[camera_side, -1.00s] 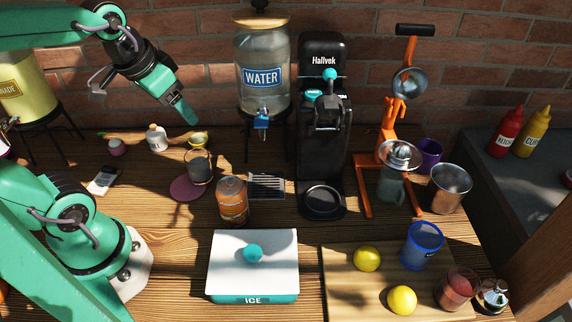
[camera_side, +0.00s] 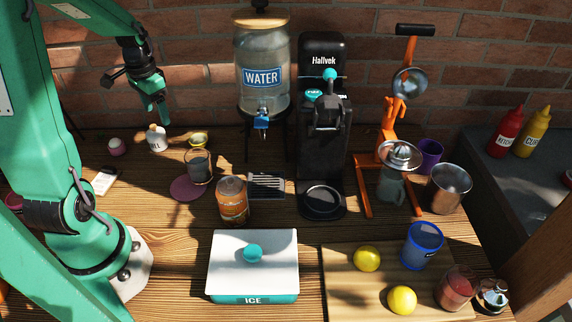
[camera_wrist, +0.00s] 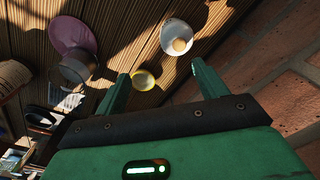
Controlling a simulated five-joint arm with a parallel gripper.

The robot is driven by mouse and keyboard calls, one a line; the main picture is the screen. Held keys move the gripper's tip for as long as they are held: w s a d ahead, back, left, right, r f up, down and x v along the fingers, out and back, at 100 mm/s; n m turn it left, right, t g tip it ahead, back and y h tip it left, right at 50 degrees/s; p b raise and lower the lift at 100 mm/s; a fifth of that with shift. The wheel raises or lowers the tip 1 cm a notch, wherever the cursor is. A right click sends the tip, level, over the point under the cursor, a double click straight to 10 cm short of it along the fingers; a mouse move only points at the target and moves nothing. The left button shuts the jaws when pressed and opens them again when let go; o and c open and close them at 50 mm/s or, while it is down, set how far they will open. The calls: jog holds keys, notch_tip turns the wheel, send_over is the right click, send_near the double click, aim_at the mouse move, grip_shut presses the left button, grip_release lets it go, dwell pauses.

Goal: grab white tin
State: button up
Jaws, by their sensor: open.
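The white tin (camera_side: 157,140) is a small upright pot with dark lettering and a light knob on top, standing at the back left of the table. In the wrist view the white tin (camera_wrist: 170,29) shows from above as a pale disc with a tan knob, beyond my fingertips. My gripper (camera_side: 161,112) hangs above and just behind the tin in the side view, pointing down and apart from it. In the wrist view my gripper (camera_wrist: 160,73) is open, with nothing held between its two green fingers.
A small yellow bowl (camera_side: 198,139) stands right of the tin, and a pink pot (camera_side: 117,147) stands left. A glass (camera_side: 198,166) by a pink coaster (camera_side: 185,189) is in front. The water dispenser (camera_side: 262,75) is to the right; the brick wall (camera_side: 205,95) is behind.

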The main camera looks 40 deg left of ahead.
aim_at(152, 126)
jog(key=a+f, duration=0.1)
jog(key=s+a+f, duration=0.1)
jog(key=a+f, duration=0.1)
jog(key=shift+s+a, duration=0.2)
jog(key=shift+a, duration=0.05)
jog(key=shift+f, duration=1.35)
jog(key=shift+w+f, duration=0.15)
jog(key=shift+f, duration=1.15)
jog(key=shift+w+f, duration=0.1)
jog(key=shift+f, duration=1.2)
jog(key=shift+c, duration=0.2)
jog(key=c, duration=1)
